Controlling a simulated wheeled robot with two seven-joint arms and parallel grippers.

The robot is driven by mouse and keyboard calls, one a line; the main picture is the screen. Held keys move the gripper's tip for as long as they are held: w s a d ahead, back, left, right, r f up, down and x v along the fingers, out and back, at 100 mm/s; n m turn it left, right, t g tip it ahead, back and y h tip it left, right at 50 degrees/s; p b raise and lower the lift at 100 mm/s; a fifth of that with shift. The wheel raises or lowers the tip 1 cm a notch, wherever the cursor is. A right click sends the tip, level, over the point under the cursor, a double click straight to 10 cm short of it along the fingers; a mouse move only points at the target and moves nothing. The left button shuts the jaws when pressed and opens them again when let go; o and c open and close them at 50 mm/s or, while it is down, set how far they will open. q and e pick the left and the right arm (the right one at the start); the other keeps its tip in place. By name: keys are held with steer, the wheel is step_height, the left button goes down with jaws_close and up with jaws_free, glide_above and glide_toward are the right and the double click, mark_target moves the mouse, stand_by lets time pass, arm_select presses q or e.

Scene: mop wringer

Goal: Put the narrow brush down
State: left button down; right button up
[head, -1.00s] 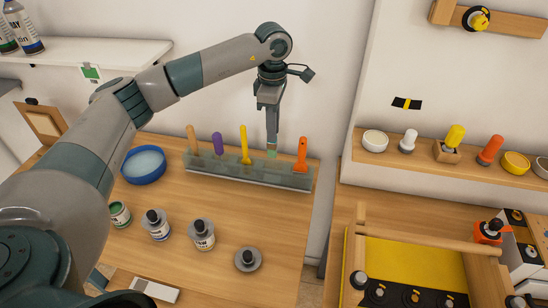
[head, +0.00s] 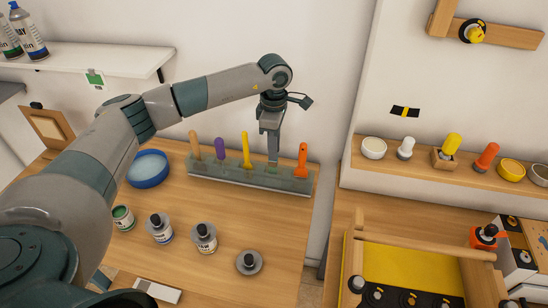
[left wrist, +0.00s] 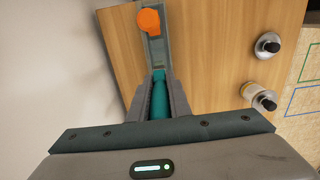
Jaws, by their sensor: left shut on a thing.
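My left gripper (head: 273,160) is shut on a teal-handled brush, which I take to be the narrow brush; the handle (left wrist: 159,97) lies between the fingers in the left wrist view. The gripper points down at the grey-green rack (head: 225,172), between the yellow handle (head: 245,147) and the orange handle (head: 302,160). The brush's lower end is hidden, so I cannot tell how deep it sits in the rack. The orange handle also shows in the left wrist view (left wrist: 149,21), just beyond the fingers. My right gripper is not in view.
A wooden handle (head: 194,145) and a purple handle (head: 220,149) stand in the rack's left part. A blue bowl (head: 148,169) is left of the rack. Several cans and bottles, including a white bottle (head: 204,238), stand in front. Bare tabletop lies between them and the rack.

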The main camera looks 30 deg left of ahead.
arm_select(q)
step_height(320, 180, down, 4)
steer(key=shift+r+p, duration=0.2)
steer(key=shift+p, duration=0.7)
steer(key=shift+f, duration=0.45)
steer(key=shift+f, duration=0.15)
steer(key=c, duration=1.6)
jaws_free()
steer(key=shift+c, duration=0.2)
